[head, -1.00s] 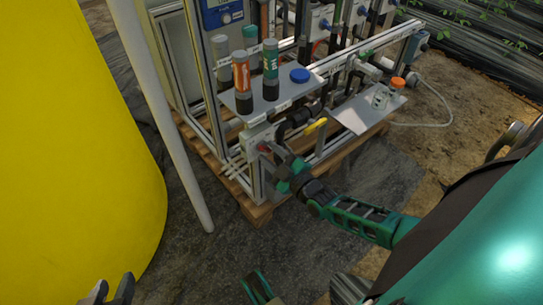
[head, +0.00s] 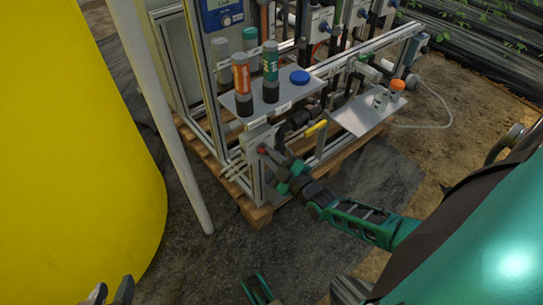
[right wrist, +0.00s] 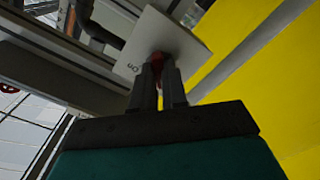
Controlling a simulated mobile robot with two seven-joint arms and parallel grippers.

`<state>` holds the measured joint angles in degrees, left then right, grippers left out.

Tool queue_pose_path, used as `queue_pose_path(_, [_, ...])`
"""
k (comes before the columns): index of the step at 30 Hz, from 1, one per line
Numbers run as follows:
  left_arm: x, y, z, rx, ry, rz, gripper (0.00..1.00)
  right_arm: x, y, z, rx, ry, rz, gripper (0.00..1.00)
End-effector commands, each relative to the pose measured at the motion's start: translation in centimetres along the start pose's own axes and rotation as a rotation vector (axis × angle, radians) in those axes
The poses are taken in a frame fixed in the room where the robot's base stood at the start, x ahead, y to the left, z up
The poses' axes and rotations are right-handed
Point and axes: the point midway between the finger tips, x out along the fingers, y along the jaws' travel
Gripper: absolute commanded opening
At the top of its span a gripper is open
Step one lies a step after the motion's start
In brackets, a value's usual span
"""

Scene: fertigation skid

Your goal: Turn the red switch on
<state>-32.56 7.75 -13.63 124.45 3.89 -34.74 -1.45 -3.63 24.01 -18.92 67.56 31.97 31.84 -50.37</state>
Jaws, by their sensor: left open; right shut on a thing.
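The red switch (head: 261,149) sits on a small light box (head: 256,139) at the near lower corner of the skid frame. My right gripper (head: 268,153) reaches it from the right, with its fingers at the switch. In the right wrist view, the red switch (right wrist: 158,58) shows between the tips of the two dark fingers (right wrist: 160,80), in front of a pale plate (right wrist: 182,42) with small dark marks. The fingers are shut on it and hide part of it, so its exact angle is unclear. My left gripper (head: 109,292) is open and empty at the bottom left.
A large yellow tank (head: 70,150) fills the left, with a white pipe (head: 165,120) beside it. Orange- and green-labelled cylinders stand on the skid's shelf with a blue cap (head: 300,76). A yellow handle (head: 316,127) lies right of the switch box.

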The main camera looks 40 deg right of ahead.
Motion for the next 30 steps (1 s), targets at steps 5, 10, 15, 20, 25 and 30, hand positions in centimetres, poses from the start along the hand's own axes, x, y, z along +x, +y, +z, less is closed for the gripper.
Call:
queue_pose_path(5, [-0.11, 0.03, 0.20, -0.002, -0.005, 0.000, 0.43, -0.03, -0.01, 0.01, 0.042, -0.001, 0.000, 0.00])
queue_pose_path(10, [-0.17, 0.01, 0.12, -0.002, -0.005, -0.001, 0.43, -0.03, -0.01, 0.02, 0.134, -0.001, 0.000, 0.00])
queue_pose_path(15, [-0.21, -0.01, 0.03, -0.002, -0.004, -0.002, 0.43, -0.03, -0.03, 0.01, 0.275, -0.001, 0.000, 0.00])
queue_pose_path(20, [-0.22, -0.03, -0.01, -0.002, -0.003, -0.003, 0.43, -0.03, -0.08, -0.01, 0.427, -0.001, 0.000, 0.00])
queue_pose_path(25, [-0.17, -0.07, -0.11, -0.001, -0.001, -0.003, 0.43, -0.04, -0.13, -0.02, 0.588, 0.000, 0.000, 0.00])
queue_pose_path(30, [-0.12, -0.11, -0.21, 0.000, 0.002, -0.004, 0.43, -0.04, -0.16, -0.02, 0.749, 0.000, -0.001, 0.00])
